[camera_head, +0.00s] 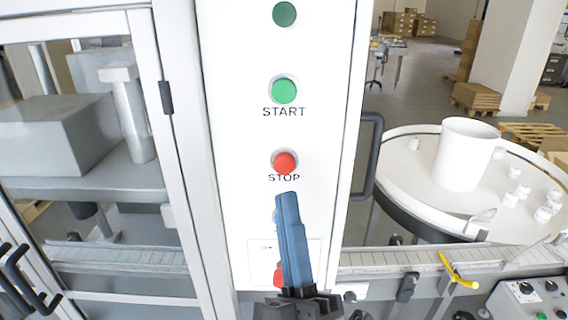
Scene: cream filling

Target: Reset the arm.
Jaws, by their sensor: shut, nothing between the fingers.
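My gripper (288,196) shows in the head view at the lower middle, its blue fingers pointing up and closed together with nothing between them. Its tips appear just below the red STOP button (285,162) on the white control panel (240,205). I cannot tell how far the tips are from the panel. A green START button (285,90) sits above STOP, and a darker green button or lamp (285,14) is at the top. The fingers partly cover a blue button (275,214) and a red part (279,274) lower on the panel.
A glass-doored machine cabinet (183,150) stands at the left. At the right is a round turntable (400,172) with a white cylinder (465,155) and several small white jars. A conveyor rail (440,258) and a small control box (530,298) are at the lower right.

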